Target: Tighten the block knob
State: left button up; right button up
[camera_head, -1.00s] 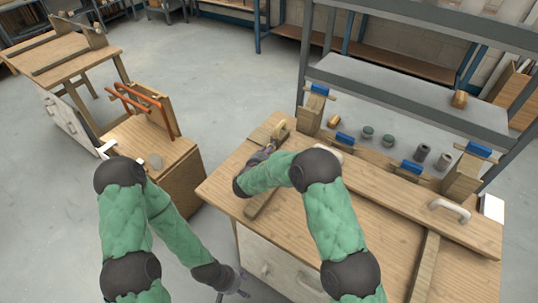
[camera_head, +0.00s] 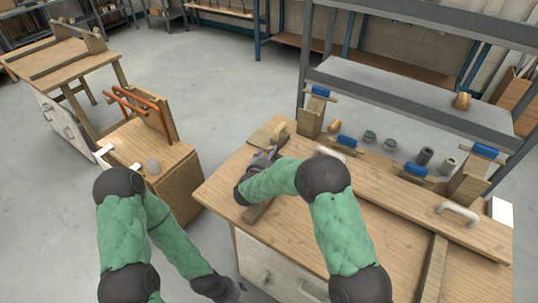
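A wooden block (camera_head: 262,138) lies near the left back edge of the wooden workbench (camera_head: 225,195). A round yellowish knob (camera_head: 281,131) stands at its right end. My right gripper (camera_head: 268,153) is low over the bench, just in front of the block and knob. Its fingers are small and partly hidden by my arm, so I cannot tell whether they touch the knob or how far they are open. My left gripper (camera_head: 238,291) hangs low in front of the bench, away from the block, near the picture's bottom edge. Its fingers are too unclear to read.
A wooden bar (camera_head: 262,208) lies on the bench under my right arm. Blue-topped clamps (camera_head: 320,91), dark cylinders (camera_head: 424,156) and a white handle (camera_head: 458,212) are along the back. A grey shelf (camera_head: 400,90) stands behind. A wooden cabinet (camera_head: 185,180) stands left, with floor between.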

jog(key=shift+r, duration=0.15)
jog(key=shift+s, duration=0.15)
jog(key=v, duration=1.1)
jog(key=shift+s+a, duration=0.2)
jog(key=shift+s, duration=0.15)
